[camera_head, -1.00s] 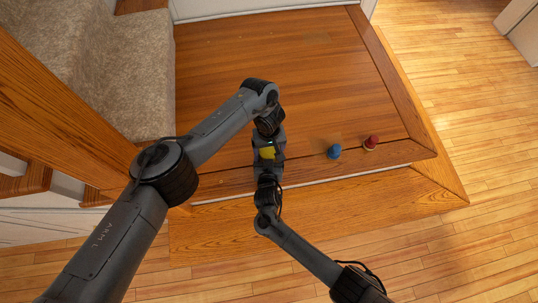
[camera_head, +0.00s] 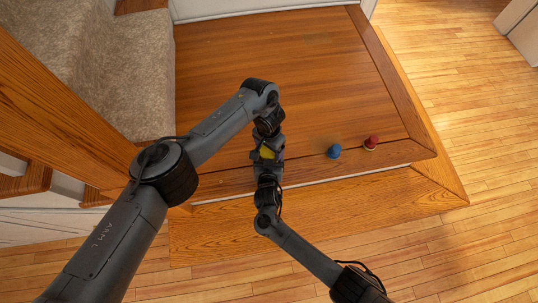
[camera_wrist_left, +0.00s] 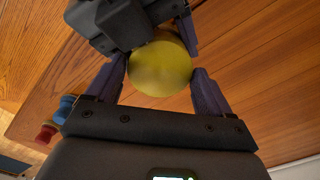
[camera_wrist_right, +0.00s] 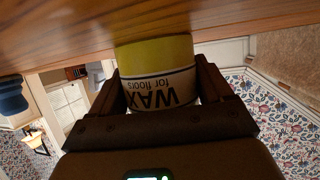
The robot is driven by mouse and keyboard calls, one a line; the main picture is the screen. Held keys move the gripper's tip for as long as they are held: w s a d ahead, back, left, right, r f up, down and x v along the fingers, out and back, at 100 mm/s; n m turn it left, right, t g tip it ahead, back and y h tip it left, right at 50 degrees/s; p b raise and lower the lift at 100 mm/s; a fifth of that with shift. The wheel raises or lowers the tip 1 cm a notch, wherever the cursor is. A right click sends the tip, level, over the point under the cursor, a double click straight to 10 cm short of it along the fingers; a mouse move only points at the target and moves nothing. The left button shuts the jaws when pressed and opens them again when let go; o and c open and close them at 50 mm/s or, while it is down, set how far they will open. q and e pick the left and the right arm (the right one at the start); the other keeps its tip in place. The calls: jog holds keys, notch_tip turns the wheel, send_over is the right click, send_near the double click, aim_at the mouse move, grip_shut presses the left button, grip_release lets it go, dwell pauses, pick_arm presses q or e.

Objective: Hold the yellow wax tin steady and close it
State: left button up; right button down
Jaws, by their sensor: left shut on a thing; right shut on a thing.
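The yellow wax tin (camera_head: 267,153) stands near the front edge of the wooden surface, mostly covered by my grippers in the head view. In the right wrist view its "WAX for floors" label and yellow lower band (camera_wrist_right: 158,52) show upside down, the band against the wood. My right gripper (camera_wrist_right: 160,92) is shut on the tin's sides. My left gripper (camera_head: 266,146) is over the tin from above. In the left wrist view its fingers (camera_wrist_left: 158,88) are shut on the round yellow top (camera_wrist_left: 160,68). The seam between lid and tin is hidden.
A blue knobbed piece (camera_head: 334,151) and a red one (camera_head: 371,143) stand to the right of the tin, near the front edge. The wooden surface (camera_head: 290,60) behind is clear. Carpeted stairs (camera_head: 120,80) and a wooden rail (camera_head: 60,95) are at the left.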

pick_arm(q)
jog(key=o, duration=1)
jog(key=shift+o, duration=0.2)
jog(key=shift+r, duration=2.25)
